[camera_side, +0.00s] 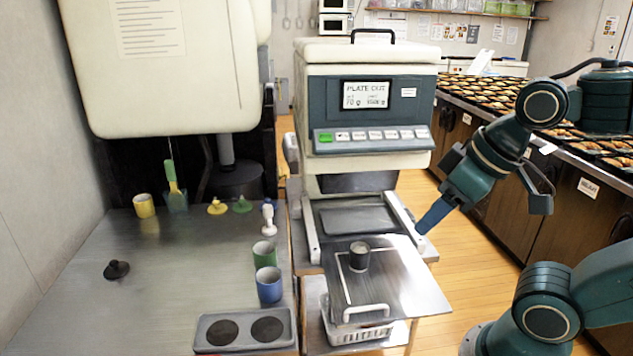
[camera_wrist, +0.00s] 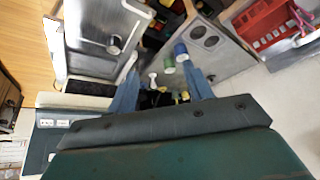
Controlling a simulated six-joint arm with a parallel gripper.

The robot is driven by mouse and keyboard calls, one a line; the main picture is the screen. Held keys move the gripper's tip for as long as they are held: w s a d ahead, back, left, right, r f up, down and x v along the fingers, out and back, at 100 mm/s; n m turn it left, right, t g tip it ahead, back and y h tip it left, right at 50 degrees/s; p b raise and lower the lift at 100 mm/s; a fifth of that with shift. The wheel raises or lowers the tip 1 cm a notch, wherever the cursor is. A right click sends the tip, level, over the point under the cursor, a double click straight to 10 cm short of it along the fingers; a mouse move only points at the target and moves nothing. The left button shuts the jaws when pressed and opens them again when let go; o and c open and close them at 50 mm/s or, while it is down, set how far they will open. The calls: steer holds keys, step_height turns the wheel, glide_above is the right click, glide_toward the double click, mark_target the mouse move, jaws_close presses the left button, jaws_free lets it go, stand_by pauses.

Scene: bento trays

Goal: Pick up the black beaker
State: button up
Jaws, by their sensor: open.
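The black beaker (camera_side: 359,256) stands upright on a shiny metal plate (camera_side: 410,290) in front of the weighing machine. In the wrist view a small dark round shape (camera_wrist: 114,45) on the metal plate appears to be the same beaker. My gripper (camera_side: 482,218) is open and empty, with its blue fingers spread. It is in the air to the right of the beaker and higher than it, apart from it. Both fingers also show in the wrist view, with my gripper (camera_wrist: 159,66) beyond the plate's edge.
Green (camera_side: 264,255) and blue (camera_side: 269,285) cups stand on the left counter near a two-hole holder (camera_side: 245,344). The machine (camera_side: 367,100) rises behind the plate.

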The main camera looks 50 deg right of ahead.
steer(key=o, duration=0.5)
steer(key=shift+o, duration=0.2)
steer(key=shift+w, duration=0.1)
steer(key=w+d+f+m+g, duration=0.2)
steer(key=w+d+m, duration=0.2)
steer(key=w, duration=0.4)
steer(key=w+d+f+m+g, duration=0.1)
steer(key=w+d+f+m, duration=0.15)
steer(key=w+d, duration=0.4)
steer(key=w+d+f+m+g, duration=0.1)
steer(key=w+d+f+m, duration=0.3)
steer(key=f, duration=0.4)
steer(key=w+d+f+m+g, duration=0.1)
steer(key=w+d+f+m, duration=0.2)
steer(key=w+d+f, duration=0.2)
steer(key=d+f, duration=0.3)
steer(key=f, duration=0.1)
steer(key=shift+w+m+g, duration=0.3)
steer(key=shift+w+m, duration=0.05)
